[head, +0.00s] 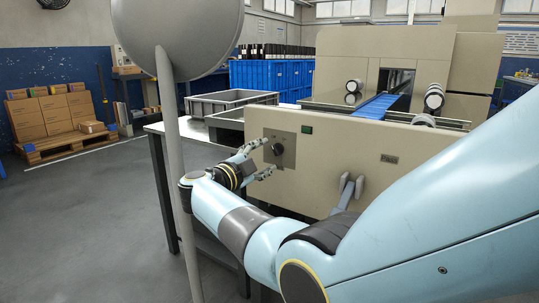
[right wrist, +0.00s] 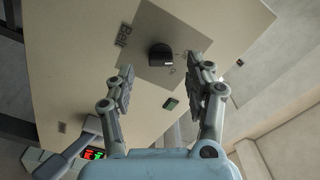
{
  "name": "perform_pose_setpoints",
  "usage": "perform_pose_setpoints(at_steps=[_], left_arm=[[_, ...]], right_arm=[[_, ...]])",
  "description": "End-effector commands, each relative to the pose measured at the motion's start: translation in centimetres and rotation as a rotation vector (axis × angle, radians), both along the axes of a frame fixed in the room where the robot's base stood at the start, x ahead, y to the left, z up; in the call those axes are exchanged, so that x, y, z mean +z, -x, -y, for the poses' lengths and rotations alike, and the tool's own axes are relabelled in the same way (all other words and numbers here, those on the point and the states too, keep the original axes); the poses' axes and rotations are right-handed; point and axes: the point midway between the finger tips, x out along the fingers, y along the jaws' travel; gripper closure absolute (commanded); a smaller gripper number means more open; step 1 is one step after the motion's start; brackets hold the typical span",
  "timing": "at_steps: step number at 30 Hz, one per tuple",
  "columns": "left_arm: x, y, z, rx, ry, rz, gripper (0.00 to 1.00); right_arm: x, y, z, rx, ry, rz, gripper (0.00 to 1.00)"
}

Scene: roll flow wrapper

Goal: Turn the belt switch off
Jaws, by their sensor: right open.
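The belt switch is a dark round knob (head: 278,149) on a grey square plate (head: 287,138) on the beige machine front. In the right wrist view the knob (right wrist: 161,55) sits on its plate (right wrist: 175,35), beside the word "Belt". Small position marks on the plate are too blurred to read. My right gripper (head: 266,156) is open just left of the knob. In the right wrist view its two fingers (right wrist: 161,66) are spread on either side of the knob, with nothing between them; I cannot tell whether either touches. My left gripper is not in view.
A green indicator (head: 307,130) is right of the plate. A grey lever (head: 347,190) sticks out lower right. A blue conveyor belt (head: 380,106) runs behind the panel. Grey crates (head: 232,98) stand left on a table. A grey post (head: 170,180) crosses the view.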

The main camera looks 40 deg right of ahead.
Motion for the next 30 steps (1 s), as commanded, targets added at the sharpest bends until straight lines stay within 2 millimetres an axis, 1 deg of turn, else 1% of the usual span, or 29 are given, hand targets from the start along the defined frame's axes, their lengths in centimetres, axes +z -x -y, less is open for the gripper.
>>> perform_pose_setpoints(at_steps=[1,6,9,12,17,30], left_arm=[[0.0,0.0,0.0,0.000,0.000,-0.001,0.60],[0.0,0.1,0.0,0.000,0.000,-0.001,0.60],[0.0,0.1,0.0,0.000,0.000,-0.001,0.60],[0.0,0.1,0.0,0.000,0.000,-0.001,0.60],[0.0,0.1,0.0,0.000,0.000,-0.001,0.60],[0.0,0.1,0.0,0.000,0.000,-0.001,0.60]], right_arm=[[-0.1,0.5,-1.2,0.002,-0.004,0.000,0.46],[-0.1,1.9,-4.7,0.002,-0.003,-0.001,0.46],[-0.1,2.5,-6.1,0.000,-0.003,-0.002,0.46],[-0.1,2.9,-7.1,0.001,-0.003,-0.001,0.46],[-0.1,3.2,-7.6,0.000,-0.001,-0.001,0.46],[-0.1,3.2,-7.6,0.003,0.002,-0.003,0.46]])
